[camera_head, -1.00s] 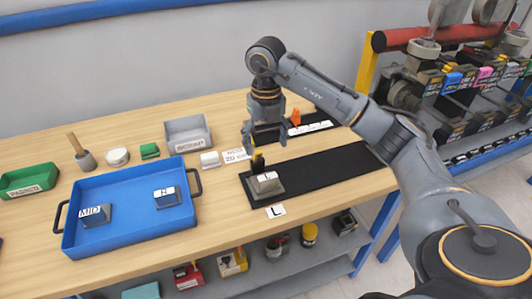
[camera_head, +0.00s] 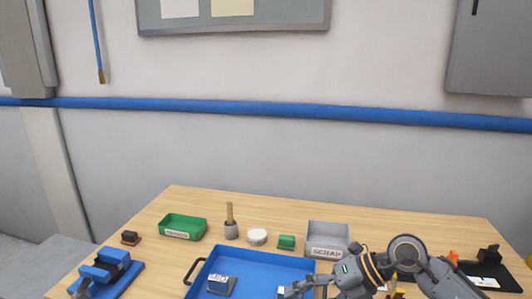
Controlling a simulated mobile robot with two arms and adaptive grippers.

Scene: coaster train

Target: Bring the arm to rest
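My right arm comes in at the lower right. Its gripper (camera_head: 302,288) reaches left over the right side of the blue tray (camera_head: 262,257), near the bottom edge of the picture. Whether its fingers are open or shut is unclear at this size. A grey block marked MID (camera_head: 221,285) sits in the tray. A second block (camera_head: 283,293) shows only partly beside the fingers. The block marked L is not visible now. My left gripper is out of view.
Behind the tray stand a green bin (camera_head: 183,227), a wooden-handled tool (camera_head: 230,222), a white round item (camera_head: 257,237), a green block (camera_head: 287,242) and a grey scrap bin (camera_head: 328,238). A blue fixture (camera_head: 107,271) sits at the left. A blue pipe (camera_head: 270,108) crosses the wall.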

